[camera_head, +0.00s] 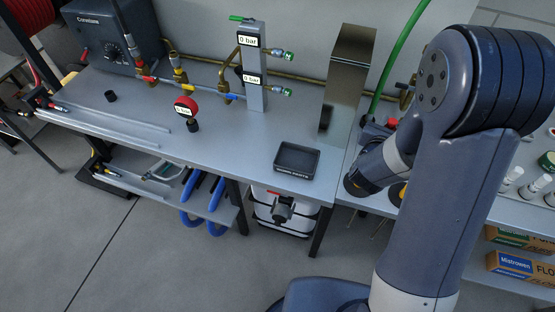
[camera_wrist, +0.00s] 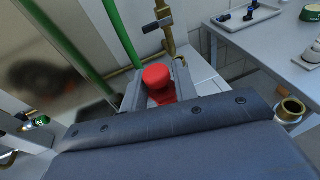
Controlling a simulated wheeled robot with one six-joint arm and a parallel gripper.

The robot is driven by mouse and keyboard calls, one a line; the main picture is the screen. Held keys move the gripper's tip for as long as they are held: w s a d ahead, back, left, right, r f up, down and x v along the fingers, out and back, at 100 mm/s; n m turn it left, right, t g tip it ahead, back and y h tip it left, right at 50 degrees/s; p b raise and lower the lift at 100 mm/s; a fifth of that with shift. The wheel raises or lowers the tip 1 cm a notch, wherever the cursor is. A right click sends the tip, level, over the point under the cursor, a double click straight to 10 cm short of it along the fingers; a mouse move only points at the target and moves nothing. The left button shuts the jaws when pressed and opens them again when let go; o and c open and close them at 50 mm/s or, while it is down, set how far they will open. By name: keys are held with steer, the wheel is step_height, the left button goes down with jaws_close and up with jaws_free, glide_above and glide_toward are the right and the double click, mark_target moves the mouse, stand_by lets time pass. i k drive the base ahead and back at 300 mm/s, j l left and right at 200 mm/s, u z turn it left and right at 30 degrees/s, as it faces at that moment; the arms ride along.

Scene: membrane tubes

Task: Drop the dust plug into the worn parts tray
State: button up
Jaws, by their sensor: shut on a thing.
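The dust plug (camera_wrist: 156,75) is a red, round-topped piece held between the two grey fingers of my gripper (camera_wrist: 159,88) in the wrist view. My gripper is shut on it. In the head view a bit of red (camera_head: 391,122) shows just beyond my wrist, at the right of the steel box; my own arm hides most of the gripper. The worn parts tray (camera_head: 297,174) is a small black open tray with a white label on its front. It stands at the right front of the bench, left of my gripper, and looks empty.
A tall shiny steel box (camera_head: 350,75) stands behind and between the tray and my gripper. A green hose (camera_head: 387,60) rises behind it. A red-rimmed gauge (camera_head: 186,107) and a valve post (camera_head: 252,70) stand left of the tray. Bench top around the tray is clear.

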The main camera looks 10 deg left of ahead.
mark_target(302, 162)
steer(key=i+j+u, duration=0.2)
steer(key=j+u, duration=0.2)
steer(key=j, duration=0.15)
steer(key=i+l+u, duration=0.3)
steer(key=u, duration=0.15)
steer(key=k+l+z, duration=0.15)
steer(key=z, duration=0.3)
steer(key=k+l+z, duration=0.1)
steer(key=l+z, duration=0.3)
